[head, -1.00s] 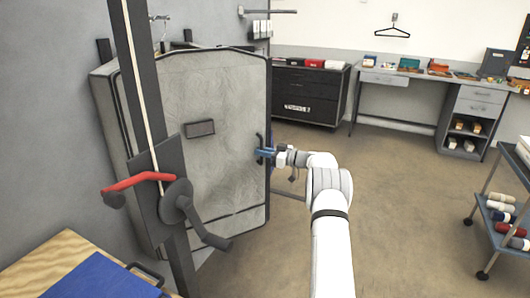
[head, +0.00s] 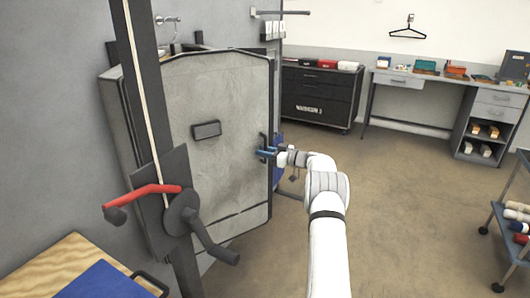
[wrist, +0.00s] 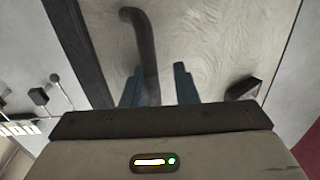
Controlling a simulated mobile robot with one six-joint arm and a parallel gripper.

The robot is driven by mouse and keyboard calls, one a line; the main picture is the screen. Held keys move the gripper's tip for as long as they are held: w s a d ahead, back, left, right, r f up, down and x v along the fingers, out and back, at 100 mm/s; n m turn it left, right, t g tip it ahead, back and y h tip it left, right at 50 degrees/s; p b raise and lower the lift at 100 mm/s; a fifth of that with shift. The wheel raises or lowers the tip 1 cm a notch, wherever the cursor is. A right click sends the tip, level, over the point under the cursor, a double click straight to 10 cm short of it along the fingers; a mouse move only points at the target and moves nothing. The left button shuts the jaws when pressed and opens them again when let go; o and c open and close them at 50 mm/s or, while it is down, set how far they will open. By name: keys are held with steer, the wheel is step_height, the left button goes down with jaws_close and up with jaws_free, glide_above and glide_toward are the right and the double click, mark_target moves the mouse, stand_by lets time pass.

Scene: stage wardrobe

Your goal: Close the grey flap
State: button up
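The grey flap (head: 222,165) is a large pale panel hinged in a dark frame on the left wall. It stands out from the frame, with a gap showing at its left side. A dark bar handle (head: 263,145) is near its right edge. My gripper (head: 266,153) is at this handle with its blue fingers. In the wrist view the curved handle (wrist: 143,45) runs down between the two fingers (wrist: 158,88). A gap shows between the handle and the right finger, so the gripper looks open around it. The handle's lower end is hidden by my gripper body.
A dark post with a red lever (head: 145,193) and crank stands before the flap. A wooden table with a blue sheet (head: 95,283) is at lower left. A dark drawer unit (head: 318,98) and a desk stand at the back. A cart (head: 510,225) is at right. The floor between is clear.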

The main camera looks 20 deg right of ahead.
steer(key=shift+o, duration=1)
steer(key=shift+s+d, duration=0.1)
steer(key=shift+s, duration=0.05)
steer(key=v, duration=0.8)
steer(key=shift+b, duration=0.35)
steer(key=shift+c, duration=0.2)
